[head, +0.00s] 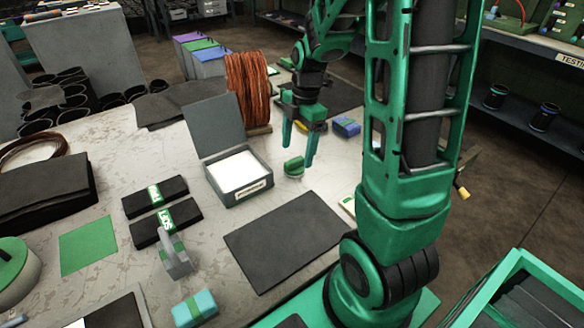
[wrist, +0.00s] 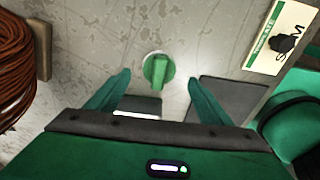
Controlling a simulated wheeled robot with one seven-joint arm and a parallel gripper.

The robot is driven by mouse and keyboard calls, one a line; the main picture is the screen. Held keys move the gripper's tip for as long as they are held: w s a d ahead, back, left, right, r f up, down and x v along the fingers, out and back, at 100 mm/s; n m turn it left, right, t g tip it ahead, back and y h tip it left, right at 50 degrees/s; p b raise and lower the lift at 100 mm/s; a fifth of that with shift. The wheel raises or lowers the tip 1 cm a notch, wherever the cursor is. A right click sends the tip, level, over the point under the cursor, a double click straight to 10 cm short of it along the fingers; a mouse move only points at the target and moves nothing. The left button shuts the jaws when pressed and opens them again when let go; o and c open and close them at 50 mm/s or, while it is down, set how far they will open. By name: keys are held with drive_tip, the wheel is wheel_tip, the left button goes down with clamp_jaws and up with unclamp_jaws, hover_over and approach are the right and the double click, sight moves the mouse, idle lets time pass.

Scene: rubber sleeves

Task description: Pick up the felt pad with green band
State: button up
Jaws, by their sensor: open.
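My gripper (head: 299,152) is open and empty, pointing down above the table. I cannot tell whether this is the felt pad with green band. A light blue block with a green band (head: 194,308) lies at the front edge, far from my gripper. Two black bundles with green bands (head: 142,200) lie at the left middle.
An open grey box (head: 236,195) with a white inside stands left of my gripper. A copper wire spool (head: 247,92) stands behind it. A dark mat (head: 284,240) lies in front. A blue block (head: 346,127) sits to the right.

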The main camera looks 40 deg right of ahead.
sight(294, 160)
drive_tip(key=shift+w+a+f, duration=0.1)
drive_tip(key=shift+a+f, duration=0.15)
drive_tip(key=shift+f, duration=1.05)
drive_tip(key=shift+w+a+f, duration=0.1)
drive_tip(key=shift+a+f, duration=0.1)
drive_tip(key=shift+f, duration=1.1)
drive_tip(key=c, duration=1.1)
